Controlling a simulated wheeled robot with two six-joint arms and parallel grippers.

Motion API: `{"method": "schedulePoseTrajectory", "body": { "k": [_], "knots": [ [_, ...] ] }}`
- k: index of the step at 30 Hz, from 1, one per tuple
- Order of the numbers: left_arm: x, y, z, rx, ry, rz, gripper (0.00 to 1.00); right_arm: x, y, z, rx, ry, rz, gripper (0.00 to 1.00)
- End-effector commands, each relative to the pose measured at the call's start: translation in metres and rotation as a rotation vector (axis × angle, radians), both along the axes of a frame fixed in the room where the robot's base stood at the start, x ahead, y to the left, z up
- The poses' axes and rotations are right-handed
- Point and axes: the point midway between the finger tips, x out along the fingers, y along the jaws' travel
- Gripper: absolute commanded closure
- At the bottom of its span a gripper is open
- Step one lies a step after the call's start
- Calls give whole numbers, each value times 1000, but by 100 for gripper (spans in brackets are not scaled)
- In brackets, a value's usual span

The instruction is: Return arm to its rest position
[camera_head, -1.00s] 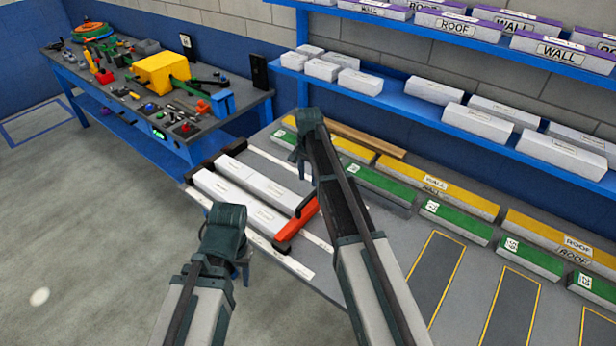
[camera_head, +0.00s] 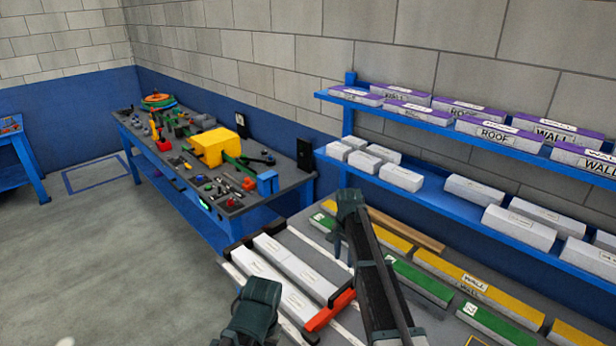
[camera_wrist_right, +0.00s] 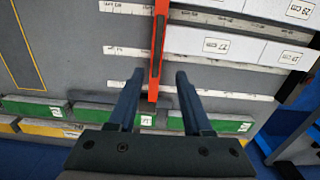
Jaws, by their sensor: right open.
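My right arm (camera_head: 372,265) reaches up from the bottom over the workbench. Its gripper (camera_wrist_right: 158,76) is open and empty in the right wrist view, fingers spread apart. A red-orange bar (camera_wrist_right: 155,55) lies beyond and between the fingertips. I cannot tell whether they touch it. The bar also shows in the head view (camera_head: 328,311), across the end of white panels (camera_head: 284,262). My left wrist (camera_head: 255,305) is at the bottom edge of the head view; its fingers are not clear there.
Green blocks (camera_head: 415,281) and yellow blocks (camera_head: 470,283) line the back of the workbench. Blue shelves (camera_head: 430,192) with white boxes stand behind. A tool bench (camera_head: 172,172) is at the left, with a yellow box (camera_head: 217,147). Open floor (camera_head: 100,260) lies at left.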

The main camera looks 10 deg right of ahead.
Motion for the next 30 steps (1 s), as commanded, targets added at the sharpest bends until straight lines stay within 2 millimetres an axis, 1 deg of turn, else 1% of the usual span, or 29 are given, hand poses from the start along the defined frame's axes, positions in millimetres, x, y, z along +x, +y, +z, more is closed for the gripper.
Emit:
{"method": "schedulePoseTrajectory", "body": {
  "k": [2,5,6,8,9,11,12,15,16,18,21,24,30],
  "knots": [
    [0,0,-4,0,0,0,50,-24,17,-4,-5,4,70,50],
    [0,0,-11,0,0,0,50,-72,49,-11,-17,14,246,50],
    [0,0,-14,0,0,1,50,-96,64,-14,-23,19,337,50],
    [0,0,-19,0,0,1,50,-132,83,-19,-35,28,478,50],
    [0,0,-22,0,0,1,50,-156,94,-22,-40,35,572,50],
    [0,0,-26,0,0,1,50,-190,108,-25,-49,45,708,50],
    [0,0,-28,0,0,1,50,-211,115,-28,-56,52,794,50],
    [0,0,-33,0,0,1,50,-255,128,-32,-67,66,980,50],
    [0,0,-35,0,0,1,50,-266,131,-34,-70,70,1027,50],
    [0,0,-37,0,0,1,50,-285,135,-35,-75,78,1116,50],
    [0,0,-38,0,0,2,50,-301,138,-36,-80,86,1194,50],
    [0,0,-38,0,0,2,50,-305,139,-36,-81,89,1222,50],
    [0,0,-37,0,0,1,50,-303,139,-36,-81,89,1223,50]
  ]
}}
